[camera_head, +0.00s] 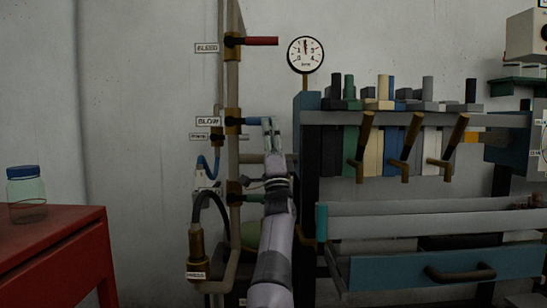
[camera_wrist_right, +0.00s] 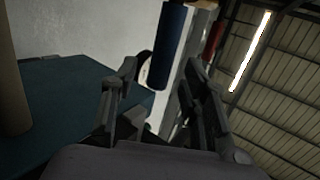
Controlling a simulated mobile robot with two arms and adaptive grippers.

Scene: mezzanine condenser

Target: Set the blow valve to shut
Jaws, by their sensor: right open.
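The blow valve (camera_head: 232,121) sits on the vertical pipe to the right of its BLOW label (camera_head: 208,121). Its blue lever handle (camera_head: 252,121) points right, about level and across the pipe. My right gripper (camera_head: 271,122) is raised at the free end of this handle. In the right wrist view the blue handle (camera_wrist_right: 168,45) shows between the two spread fingers of the right gripper (camera_wrist_right: 163,66), with gaps on both sides. The fingers are open and hold nothing. Whether a finger touches the handle cannot be told. My left gripper is not in view.
The bleed valve's red handle (camera_head: 262,41) points right above. A round gauge (camera_head: 305,55) stands to the upper right. A rack (camera_head: 420,118) with several wooden-handled levers lies close on the right. A red table (camera_head: 50,235) with a jar (camera_head: 26,192) is at the left.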

